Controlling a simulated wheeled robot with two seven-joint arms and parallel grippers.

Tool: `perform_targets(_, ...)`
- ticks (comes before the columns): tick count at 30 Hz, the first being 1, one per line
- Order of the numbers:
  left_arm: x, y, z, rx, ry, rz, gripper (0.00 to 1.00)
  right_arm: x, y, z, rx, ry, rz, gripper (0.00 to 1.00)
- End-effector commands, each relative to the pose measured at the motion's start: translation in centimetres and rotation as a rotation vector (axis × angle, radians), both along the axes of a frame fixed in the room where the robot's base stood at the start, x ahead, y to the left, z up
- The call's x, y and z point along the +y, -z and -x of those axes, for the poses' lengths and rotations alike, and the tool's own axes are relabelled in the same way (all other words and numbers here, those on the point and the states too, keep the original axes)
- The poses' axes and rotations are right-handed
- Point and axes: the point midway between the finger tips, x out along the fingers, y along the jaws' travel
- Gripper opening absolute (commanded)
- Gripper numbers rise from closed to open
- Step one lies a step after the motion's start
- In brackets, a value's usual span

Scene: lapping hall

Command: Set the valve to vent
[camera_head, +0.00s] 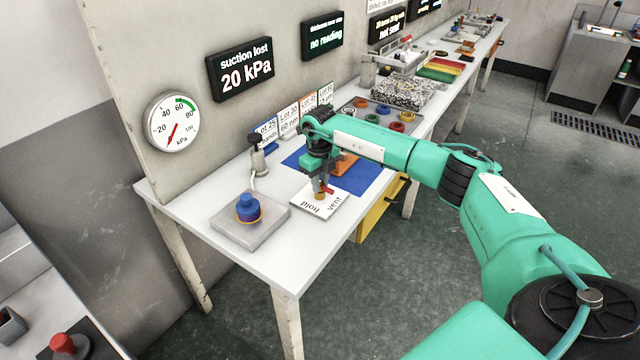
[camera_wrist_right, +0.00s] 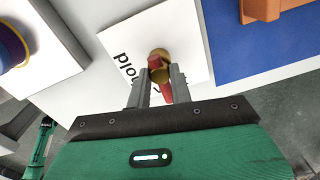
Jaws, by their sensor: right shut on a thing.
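The valve shows in the head view as a small brass body with a red lever (camera_head: 327,190) on a white plate (camera_head: 307,207) marked "hold" and "vent". In the right wrist view the brass body (camera_wrist_right: 160,54) stands on the white plate (camera_wrist_right: 118,42), with the red lever (camera_wrist_right: 166,92) between my fingers. My right gripper (camera_head: 322,185) reaches down over the valve and is shut on the red lever; it also shows in the right wrist view (camera_wrist_right: 159,88).
A blue cylinder (camera_head: 248,208) stands on a grey block (camera_head: 238,231) left of the valve. A blue mat (camera_head: 360,178) with an orange piece (camera_head: 346,164) lies behind it. The display (camera_head: 240,69) reads "suction lost 20 kPa"; a dial gauge (camera_head: 172,122) hangs beside it.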

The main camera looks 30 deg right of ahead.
Motion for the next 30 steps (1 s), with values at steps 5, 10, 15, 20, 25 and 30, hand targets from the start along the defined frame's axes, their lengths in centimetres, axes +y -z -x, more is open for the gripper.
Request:
perform_targets(5, -0.4, 0.1, 0.0, 0.002, -0.002, 0.004, 0.36, -0.1, -0.1, -0.1, -0.003, -0.04, 0.0, 0.0)
perform_targets(10, -0.9, 0.0, 0.3, 0.006, -0.004, 0.011, 0.36, -0.1, -0.2, -0.1, -0.004, -0.055, 0.0, 0.0)
perform_targets(15, -1.3, 0.0, 0.6, 0.008, -0.006, 0.015, 0.36, -0.1, -0.2, -0.1, -0.004, -0.055, 0.0, 0.0)
perform_targets(20, -1.3, 0.1, 0.6, 0.008, -0.006, 0.015, 0.36, -0.1, -0.2, -0.1, -0.004, -0.055, 0.001, 0.0)
perform_targets(25, -0.8, 0.1, 0.6, 0.009, -0.005, 0.009, 0.36, -0.1, -0.2, -0.1, -0.003, -0.055, 0.0, 0.43)
perform_targets(30, 0.1, 0.2, 0.1, 0.005, -0.001, -0.002, 0.36, 0.0, -0.1, 0.0, -0.002, -0.055, 0.001, 0.43)
